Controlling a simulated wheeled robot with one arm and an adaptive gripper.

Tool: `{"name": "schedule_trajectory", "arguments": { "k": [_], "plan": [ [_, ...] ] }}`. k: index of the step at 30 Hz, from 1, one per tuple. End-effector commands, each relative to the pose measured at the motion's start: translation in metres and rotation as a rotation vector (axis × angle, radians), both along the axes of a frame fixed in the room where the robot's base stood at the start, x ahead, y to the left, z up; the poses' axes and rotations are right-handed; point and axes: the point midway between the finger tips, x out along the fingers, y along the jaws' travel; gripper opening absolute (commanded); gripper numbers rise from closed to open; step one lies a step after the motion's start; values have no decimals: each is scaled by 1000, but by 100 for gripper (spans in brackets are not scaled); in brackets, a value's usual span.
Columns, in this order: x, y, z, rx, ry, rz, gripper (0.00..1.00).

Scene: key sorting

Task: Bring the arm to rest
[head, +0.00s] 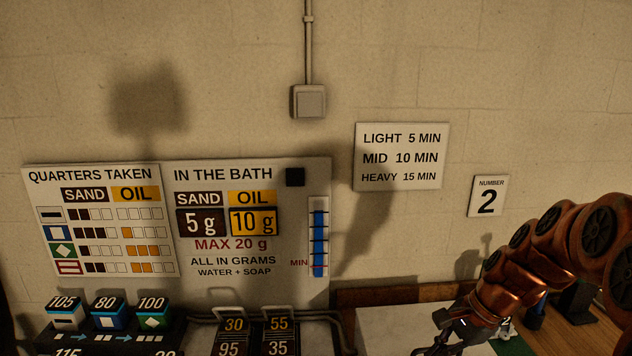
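My arm, orange-brown with dark round joints, reaches in from the right edge of the head view. My gripper (445,338) is at its lower end, dark, low in the picture over a pale work surface (385,322). Its fingers are small, dark and partly cut off by the bottom edge, so I cannot tell whether they are open or shut. I see nothing clearly held in it.
A board (100,230) headed "Quarters taken" and another (247,290) headed "In the bath" stand at the left. Numbered blocks (108,312) and dark number plates (280,325) sit below them. Wall signs (401,157) hang behind. A wooden surface (570,335) lies at the lower right.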

Motion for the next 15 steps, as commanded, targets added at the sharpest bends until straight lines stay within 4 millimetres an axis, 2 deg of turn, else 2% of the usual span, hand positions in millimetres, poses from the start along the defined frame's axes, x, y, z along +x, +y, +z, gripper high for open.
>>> {"name": "schedule_trajectory", "arguments": {
  "k": [1,6,15],
  "plan": [
    [-13,11,5,-25,-10,67,0],
    [-62,39,10,-98,-25,296,0],
    [-151,63,12,-216,-37,690,0]
  ]
}}
